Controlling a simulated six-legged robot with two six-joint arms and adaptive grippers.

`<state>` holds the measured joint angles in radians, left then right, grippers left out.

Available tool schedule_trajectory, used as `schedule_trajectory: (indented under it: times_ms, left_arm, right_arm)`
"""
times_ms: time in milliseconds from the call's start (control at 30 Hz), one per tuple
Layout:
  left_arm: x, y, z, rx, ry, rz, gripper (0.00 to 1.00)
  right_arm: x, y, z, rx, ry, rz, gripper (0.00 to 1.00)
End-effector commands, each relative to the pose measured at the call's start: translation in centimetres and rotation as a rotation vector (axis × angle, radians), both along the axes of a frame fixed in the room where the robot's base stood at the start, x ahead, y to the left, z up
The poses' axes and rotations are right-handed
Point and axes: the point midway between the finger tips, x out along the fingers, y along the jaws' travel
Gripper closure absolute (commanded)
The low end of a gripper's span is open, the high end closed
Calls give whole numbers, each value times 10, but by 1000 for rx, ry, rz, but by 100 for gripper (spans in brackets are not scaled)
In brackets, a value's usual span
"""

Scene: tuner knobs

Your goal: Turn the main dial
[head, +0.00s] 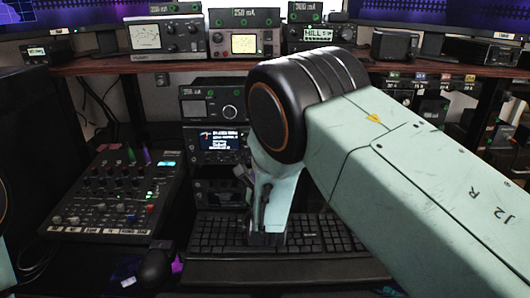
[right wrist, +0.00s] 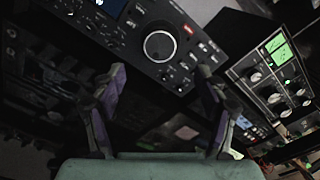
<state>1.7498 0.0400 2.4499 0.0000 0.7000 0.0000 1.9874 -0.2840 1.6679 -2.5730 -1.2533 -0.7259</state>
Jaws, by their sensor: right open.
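The main dial (right wrist: 159,46) is a large round dark knob with a pale rim on a black radio panel. In the right wrist view it sits at the upper middle. My right gripper (right wrist: 161,82) is open and empty, its two purple-grey fingers spread below the dial in that view. The dial shows beyond the gap between the fingertips, apart from them. In the head view the radio (head: 221,142) with its lit screen stands behind the keyboard. My right arm covers its right part, and I cannot make out the dial there. My left gripper is not in view.
A keyboard (head: 327,236) lies below my right arm, with a mouse (head: 156,267) beside it. A mixer (head: 112,197) stands at left. Another unit with a round knob (head: 230,111) is above the radio. A shelf (head: 115,65) of instruments runs across the back.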

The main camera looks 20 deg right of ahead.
Motion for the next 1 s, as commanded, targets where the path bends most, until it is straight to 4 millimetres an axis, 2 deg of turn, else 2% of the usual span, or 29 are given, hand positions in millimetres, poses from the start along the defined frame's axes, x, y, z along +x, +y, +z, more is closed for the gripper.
schedule_trajectory:
  times_ms: [167,400,600,1000]
  left_arm:
    - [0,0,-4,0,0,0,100]
    - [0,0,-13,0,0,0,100]
    - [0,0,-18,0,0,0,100]
    - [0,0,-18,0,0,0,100]
  right_arm:
    - [13,-4,-1,-11,1,-2,27]
    - [48,-15,-1,-10,1,-2,27]
    - [68,-20,-1,-10,4,-1,27]
    - [75,-22,0,-10,4,0,27]
